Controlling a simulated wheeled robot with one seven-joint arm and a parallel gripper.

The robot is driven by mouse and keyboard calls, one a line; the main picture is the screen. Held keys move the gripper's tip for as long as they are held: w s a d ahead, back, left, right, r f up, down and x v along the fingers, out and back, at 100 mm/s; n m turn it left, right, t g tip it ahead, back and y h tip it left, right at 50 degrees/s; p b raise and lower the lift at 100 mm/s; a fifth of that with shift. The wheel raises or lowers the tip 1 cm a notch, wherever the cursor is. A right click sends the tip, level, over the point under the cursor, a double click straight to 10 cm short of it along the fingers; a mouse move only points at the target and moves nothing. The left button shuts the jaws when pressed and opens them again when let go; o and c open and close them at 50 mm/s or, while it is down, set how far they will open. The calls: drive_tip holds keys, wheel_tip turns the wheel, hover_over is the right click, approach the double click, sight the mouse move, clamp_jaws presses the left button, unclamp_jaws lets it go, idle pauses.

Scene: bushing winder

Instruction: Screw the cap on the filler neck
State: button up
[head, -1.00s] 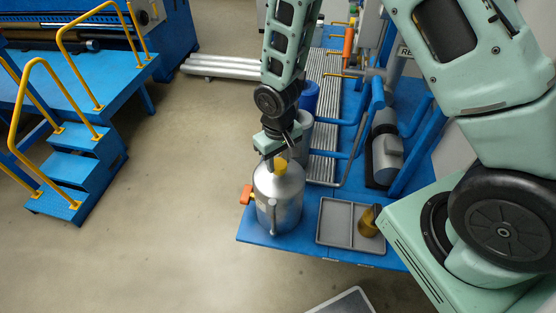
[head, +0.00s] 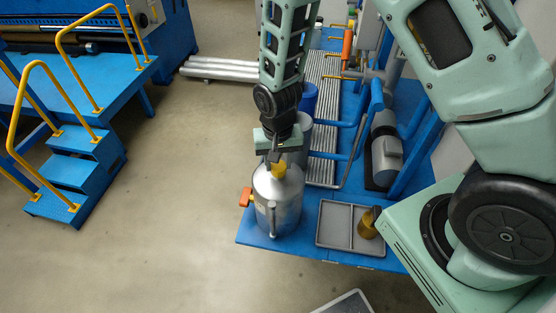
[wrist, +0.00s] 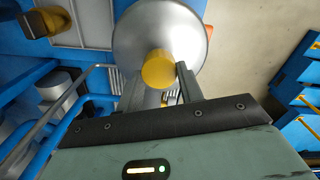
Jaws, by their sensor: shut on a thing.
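The yellow cap (head: 279,171) is at the top of the silver metal can (head: 276,205), over the place of its filler neck. The neck itself is hidden, so I cannot tell how far the cap sits on it. My gripper (head: 277,158) comes down from above and is shut on the cap. In the wrist view the cap (wrist: 158,70) is between the two fingers (wrist: 160,88), with the can's round shoulder (wrist: 190,30) behind it.
The can stands on a blue platform (head: 310,250) near its front edge. An orange part (head: 245,197) shows at the can's left. A grey divided tray (head: 335,225) with an amber container (head: 368,224) lies to the right. Blue pipes and a grey cylinder (head: 386,155) stand behind.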

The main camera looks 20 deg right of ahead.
drive_tip(key=m, duration=0.4)
drive_tip(key=shift+w+r+p, duration=0.2)
drive_tip(key=shift+p, duration=0.1)
drive_tip(key=shift+d+r+m+p, duration=0.1)
drive_tip(key=shift+m+p, duration=0.3)
drive_tip(key=shift+m, duration=1.3)
drive_tip(key=o, duration=1.1)
drive_tip(key=shift+s, duration=0.1)
drive_tip(key=shift+o, duration=0.2)
drive_tip(key=shift+f, duration=0.2)
drive_tip(key=shift+r, duration=0.1)
wheel_tip(320, 180, up, 17)
drive_tip(key=shift+r+b, duration=0.15)
drive_tip(key=shift+b, duration=0.2)
